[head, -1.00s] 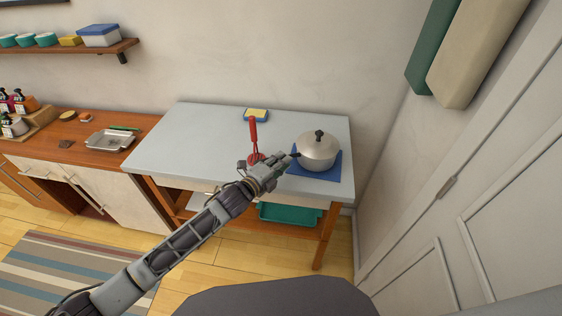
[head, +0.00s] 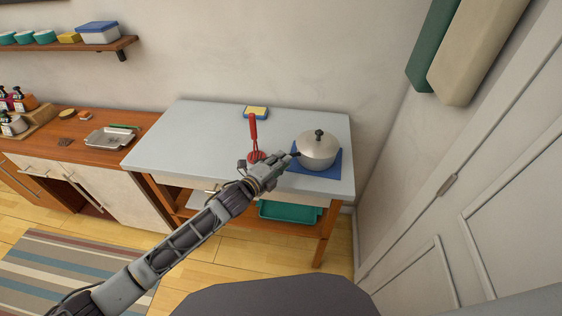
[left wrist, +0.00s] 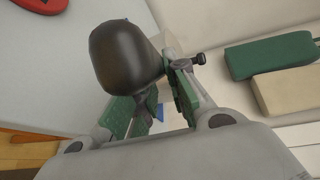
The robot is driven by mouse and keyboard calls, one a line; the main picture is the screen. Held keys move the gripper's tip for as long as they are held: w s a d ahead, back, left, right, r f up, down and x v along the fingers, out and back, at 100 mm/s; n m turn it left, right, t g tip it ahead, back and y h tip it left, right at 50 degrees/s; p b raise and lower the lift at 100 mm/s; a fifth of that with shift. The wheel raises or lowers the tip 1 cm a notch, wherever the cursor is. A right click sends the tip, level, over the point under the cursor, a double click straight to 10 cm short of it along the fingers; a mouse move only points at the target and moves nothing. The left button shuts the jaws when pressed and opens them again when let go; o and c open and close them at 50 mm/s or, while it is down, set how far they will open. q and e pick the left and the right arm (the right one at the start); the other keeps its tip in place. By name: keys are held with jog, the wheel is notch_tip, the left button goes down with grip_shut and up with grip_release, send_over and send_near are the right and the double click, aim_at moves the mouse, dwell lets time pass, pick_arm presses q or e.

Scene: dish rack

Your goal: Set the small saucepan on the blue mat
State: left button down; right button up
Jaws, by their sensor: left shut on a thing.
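The small saucepan (head: 316,150), grey with a lid and a black knob, is at the right side of the table. It is upright and appears to rest on the blue mat (head: 328,173), whose edges show around it. Its dark handle points left toward my left gripper (head: 281,164). The left gripper is shut on that handle. In the left wrist view the rounded dark handle end (left wrist: 127,58) sticks out between the green-padded fingers (left wrist: 155,97). The pan's body is hidden there. My right gripper is not in view.
A red utensil (head: 253,134) lies on the grey table (head: 190,142), left of the gripper. A yellow sponge on a blue dish (head: 256,112) is at the back edge. The table's left half is clear. A wall and a door (head: 480,190) are close on the right.

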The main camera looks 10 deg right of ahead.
pick_arm(q)
jog(key=shift+d, duration=0.1)
dwell(0.4)
jog(key=c, duration=1.3)
grip_release()
jog(key=shift+f, duration=0.4)
jog(key=shift+r, duration=0.2)
jog(key=c, duration=0.4)
jog(key=shift+s+a+r, duration=0.1)
jog(key=shift+s+a, duration=0.2)
jog(key=shift+s+a+p, duration=0.3)
jog(key=shift+a+p, duration=0.05)
jog(key=shift+s+a, duration=0.15)
jog(key=shift+s+a+r+p, duration=0.1)
jog(key=shift+s+a+p, duration=0.25)
